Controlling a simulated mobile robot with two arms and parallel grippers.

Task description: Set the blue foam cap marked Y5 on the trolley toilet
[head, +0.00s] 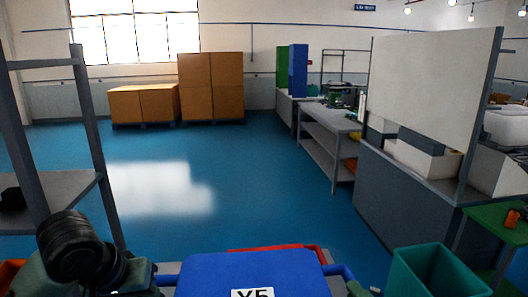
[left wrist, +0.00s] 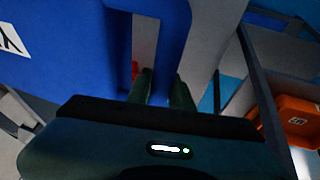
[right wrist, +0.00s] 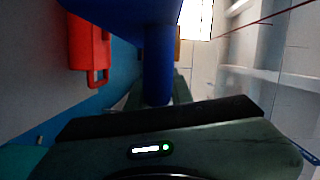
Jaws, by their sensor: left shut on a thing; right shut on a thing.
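The blue foam cap (head: 250,270) with a white label, whose visible top reads Y5, is at the bottom centre of the head view, close in front of me. Its side bars reach out to both sides. My left gripper (left wrist: 163,85) is shut on the cap's left bar (left wrist: 172,35). My right gripper (right wrist: 158,95) is shut on the right bar (right wrist: 158,60), which stands between its fingers. The right gripper (head: 365,289) shows only partly at the bottom edge of the head view. I cannot make out the trolley toilet in any view.
A red part (head: 280,248) shows just behind the cap. A teal bin (head: 435,272) stands at the lower right, a grey rack (head: 95,150) at the left. Workbenches (head: 330,135) and a white panel (head: 435,100) line the right. Open blue floor (head: 240,180) lies ahead, with brown boxes (head: 210,88) beyond.

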